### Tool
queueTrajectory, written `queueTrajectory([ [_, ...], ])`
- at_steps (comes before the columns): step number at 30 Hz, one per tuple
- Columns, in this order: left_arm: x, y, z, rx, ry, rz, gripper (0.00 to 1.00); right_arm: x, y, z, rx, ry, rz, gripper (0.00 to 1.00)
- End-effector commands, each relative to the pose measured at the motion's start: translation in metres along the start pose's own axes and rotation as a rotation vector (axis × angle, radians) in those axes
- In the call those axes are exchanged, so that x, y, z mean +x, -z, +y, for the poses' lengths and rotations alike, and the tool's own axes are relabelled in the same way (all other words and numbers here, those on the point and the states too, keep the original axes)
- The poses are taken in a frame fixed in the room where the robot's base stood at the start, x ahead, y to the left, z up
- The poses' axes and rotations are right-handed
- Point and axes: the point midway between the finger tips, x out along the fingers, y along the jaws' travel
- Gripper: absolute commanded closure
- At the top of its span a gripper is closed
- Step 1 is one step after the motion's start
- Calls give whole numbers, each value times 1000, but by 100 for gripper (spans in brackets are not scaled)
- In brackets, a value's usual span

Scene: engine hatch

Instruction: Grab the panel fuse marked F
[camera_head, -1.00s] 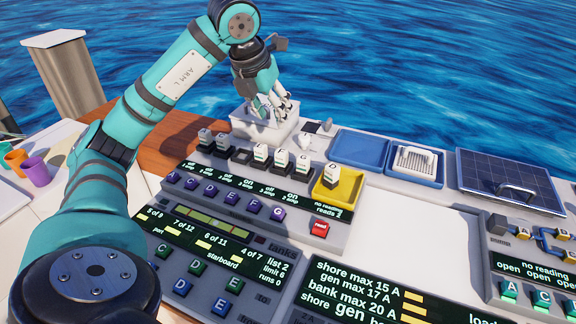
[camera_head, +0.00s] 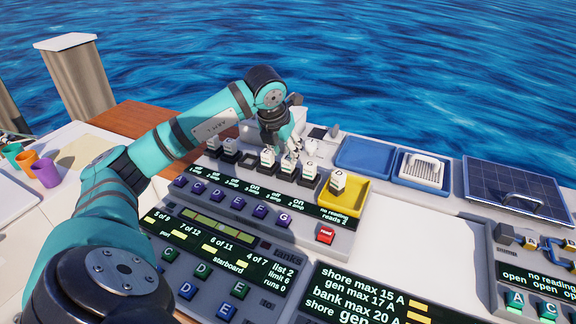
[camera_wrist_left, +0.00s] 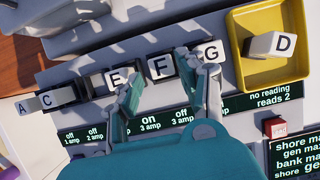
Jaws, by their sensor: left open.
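The panel fuse marked F (camera_wrist_left: 160,66) is a white block upright in its black socket in the panel's fuse row. It also shows in the head view (camera_head: 288,163), partly behind my gripper. My left gripper (camera_wrist_left: 159,78) is open, with one finger on each side of fuse F, seen from above; contact cannot be told. The head view shows this gripper (camera_head: 286,147) low over the row. Fuse E (camera_wrist_left: 118,77) stands left of F and fuse G (camera_wrist_left: 211,52) right of it, close to the fingers. My right gripper is not in view.
Fuses A (camera_wrist_left: 20,108) and C (camera_wrist_left: 58,97) stand at the left; an empty socket (camera_head: 247,158) is between C and E. A red button (camera_head: 325,234) sits below the tray.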

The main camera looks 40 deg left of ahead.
Motion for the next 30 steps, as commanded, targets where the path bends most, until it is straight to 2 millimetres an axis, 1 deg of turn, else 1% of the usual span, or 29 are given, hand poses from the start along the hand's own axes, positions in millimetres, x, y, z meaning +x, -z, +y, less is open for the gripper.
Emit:
queueTrajectory([
  [1,7,0,-1,0,0,6,60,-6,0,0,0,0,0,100],
  [3,18,-1,-3,0,1,5,60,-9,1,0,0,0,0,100],
  [7,34,-1,-2,-1,1,2,60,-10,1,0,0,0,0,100],
  [10,38,-1,-2,0,0,1,60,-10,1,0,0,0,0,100],
  [15,38,-1,-2,0,0,0,60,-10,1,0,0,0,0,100],
  [16,38,-1,-2,0,0,0,61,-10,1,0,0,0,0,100],
  [25,38,-1,-2,0,0,0,100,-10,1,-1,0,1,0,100],
  [30,38,-1,-2,0,0,0,100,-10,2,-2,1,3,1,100],
])
